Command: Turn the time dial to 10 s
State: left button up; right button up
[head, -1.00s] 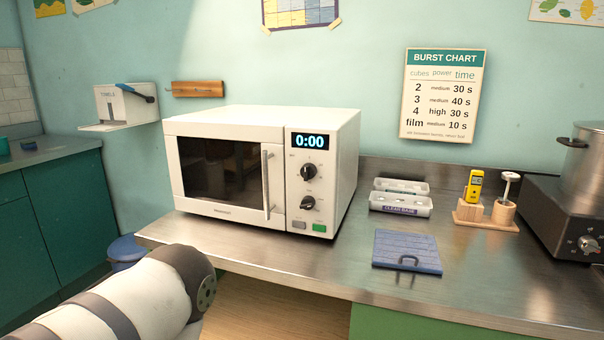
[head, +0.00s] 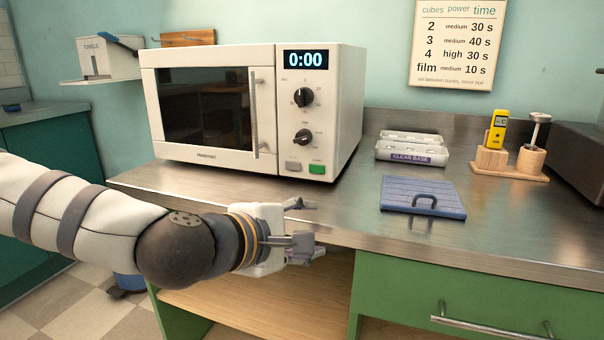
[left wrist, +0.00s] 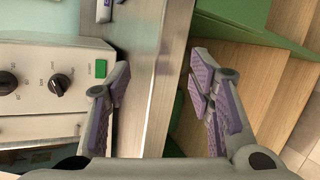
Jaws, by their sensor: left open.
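The white microwave (head: 205,165) stands on the steel counter, its display (head: 306,60) reading 0:00. Two black dials sit one above the other on its panel: the upper dial (head: 304,97) and the lower dial (head: 303,137). Their small markings are hard to read. My left gripper (head: 312,228) is open and empty at the counter's front edge, below and in front of the panel, apart from both dials. In the left wrist view the open fingers (left wrist: 158,85) straddle the counter edge, with the lower dial (left wrist: 59,84) and upper dial (left wrist: 8,82) at left. My right gripper is out of view.
Below the dials are a grey button (head: 294,166) and a green button (head: 317,169). The burst chart (head: 452,45) gives film 10 s.

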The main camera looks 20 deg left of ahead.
aim_at(299, 98)
pick_arm(q)
jog(key=w+a+r+n+t+y+b, duration=0.1)
jog(key=a+r+n+t, duration=0.25)
jog(key=r, duration=0.55)
jog(key=w+a+r+n+t+b, duration=0.15)
jog(key=a+r, duration=0.25)
jog(key=r, duration=0.5)
jog(key=w, duration=0.3)
jog(key=w+d, duration=0.1)
jog(key=w, duration=0.6)
jog(key=shift+d+f, duration=0.2)
jog(key=shift+d, duration=0.2)
jog(key=shift+w, duration=0.4)
jog(key=shift+p, duration=0.35)
grip_shut()
